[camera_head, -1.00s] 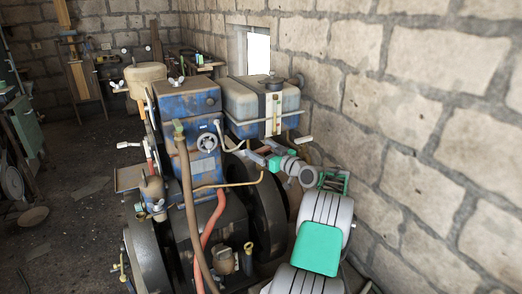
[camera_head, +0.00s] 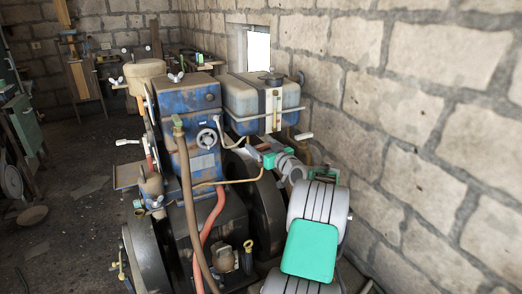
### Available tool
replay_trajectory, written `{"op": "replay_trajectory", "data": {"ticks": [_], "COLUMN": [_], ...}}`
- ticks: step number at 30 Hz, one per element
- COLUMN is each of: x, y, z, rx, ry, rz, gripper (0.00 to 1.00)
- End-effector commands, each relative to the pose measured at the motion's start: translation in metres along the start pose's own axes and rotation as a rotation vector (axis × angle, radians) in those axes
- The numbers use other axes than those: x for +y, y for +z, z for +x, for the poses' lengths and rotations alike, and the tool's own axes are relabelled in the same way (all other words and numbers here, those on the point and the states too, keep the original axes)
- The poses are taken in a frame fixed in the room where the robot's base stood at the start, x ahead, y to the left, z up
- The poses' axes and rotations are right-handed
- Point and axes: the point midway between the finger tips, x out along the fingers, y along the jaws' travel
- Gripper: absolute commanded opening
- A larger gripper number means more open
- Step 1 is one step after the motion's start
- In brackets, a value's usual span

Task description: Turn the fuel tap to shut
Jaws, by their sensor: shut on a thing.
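The blue engine (camera_head: 188,105) stands in the middle, with the grey fuel tank (camera_head: 258,108) to its right. My gripper (camera_head: 256,150) is just below the tank, beside the engine's right side, at the end of my white and green arm. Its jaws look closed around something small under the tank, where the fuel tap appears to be. The tap's handle is too small and too covered by the jaws to tell its angle. A thin brass pipe (camera_head: 226,183) runs from this area leftward to the engine.
A white-tipped lever (camera_head: 304,136) sticks out right of the tank, close to my wrist. A dark flywheel (camera_head: 268,212) is below my gripper. A brown hose (camera_head: 188,205) and red hose (camera_head: 211,228) hang at the engine's front. The stone wall (camera_head: 430,130) bounds the right.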

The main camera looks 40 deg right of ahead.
Motion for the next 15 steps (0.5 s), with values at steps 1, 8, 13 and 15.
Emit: {"op": "replay_trajectory", "data": {"ticks": [1,8,13,15], "x": [-0.0021,-0.0006,-0.0002,-0.0001], "y": [-0.0001,-0.0021,-0.0024,-0.0024], "z": [0.0008,-0.0007,-0.0007,-0.0007], "rx": [0.004,0.005,0.005,0.005], "ry": [0.029,0.108,0.109,0.108], "rz": [-0.004,-0.007,-0.006,-0.006], "gripper": [0.37,0.37,0.37,0.37]}}
